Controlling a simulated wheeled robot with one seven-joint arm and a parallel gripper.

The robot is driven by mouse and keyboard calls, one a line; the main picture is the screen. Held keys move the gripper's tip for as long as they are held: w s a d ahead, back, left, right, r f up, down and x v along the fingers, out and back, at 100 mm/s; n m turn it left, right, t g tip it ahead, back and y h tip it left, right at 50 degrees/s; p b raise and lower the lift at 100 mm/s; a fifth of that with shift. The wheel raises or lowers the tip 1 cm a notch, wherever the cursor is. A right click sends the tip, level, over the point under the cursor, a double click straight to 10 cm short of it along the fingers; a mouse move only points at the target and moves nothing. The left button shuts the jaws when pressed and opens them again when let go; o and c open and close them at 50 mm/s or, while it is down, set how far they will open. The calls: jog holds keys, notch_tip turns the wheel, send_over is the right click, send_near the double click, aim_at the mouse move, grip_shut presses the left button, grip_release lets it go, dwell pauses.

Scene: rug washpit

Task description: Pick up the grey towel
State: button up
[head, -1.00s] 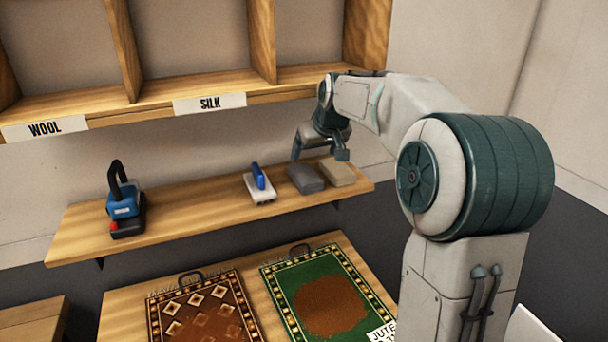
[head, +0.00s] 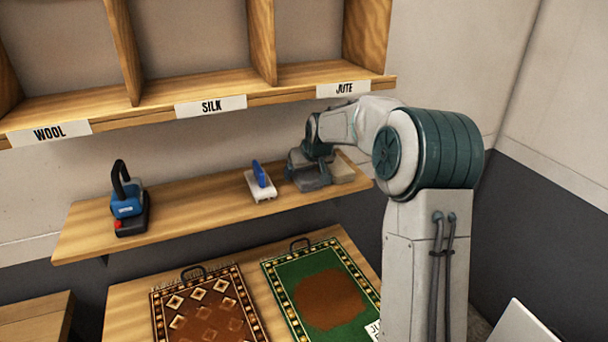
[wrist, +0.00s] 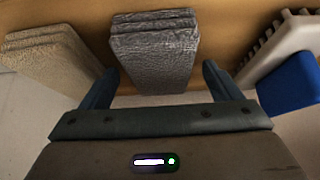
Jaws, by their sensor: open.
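The grey towel (head: 311,183) is a folded block on the wooden wall shelf, partly hidden behind my gripper in the head view. In the wrist view the grey towel (wrist: 155,52) lies just ahead, with its near end between the fingertips. My gripper (head: 308,168) is over the towel; in the wrist view (wrist: 157,85) its two fingers stand apart on either side of it. A gap shows on each side, and the jaws hold nothing.
A beige towel (wrist: 45,55) lies close on one side of the grey one. A white brush with a blue handle (head: 260,182) lies on the other side. A blue tool (head: 126,204) stands farther left on the shelf (head: 190,210). Labelled cubbies are above, and two rugs lie below.

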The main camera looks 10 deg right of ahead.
jog(key=c, duration=1.1)
jog(key=shift+r, duration=0.1)
jog(key=shift+r+b, duration=0.5)
jog(key=shift+r, duration=0.05)
jog(key=s+d+b, duration=0.1)
jog(key=s+b, duration=0.1)
jog(key=s, duration=0.4)
jog(key=s+d+b, duration=0.1)
jog(key=s+b, duration=0.1)
jog(key=s, duration=0.3)
jog(key=s+d+b, duration=0.1)
jog(key=s+b, duration=0.1)
jog(key=s, duration=0.4)
jog(key=shift+s+d+r, duration=0.1)
jog(key=shift+s+d, duration=0.2)
jog(key=shift+s, duration=0.05)
jog(key=shift+o, duration=0.9)
jog(key=shift+c, duration=0.4)
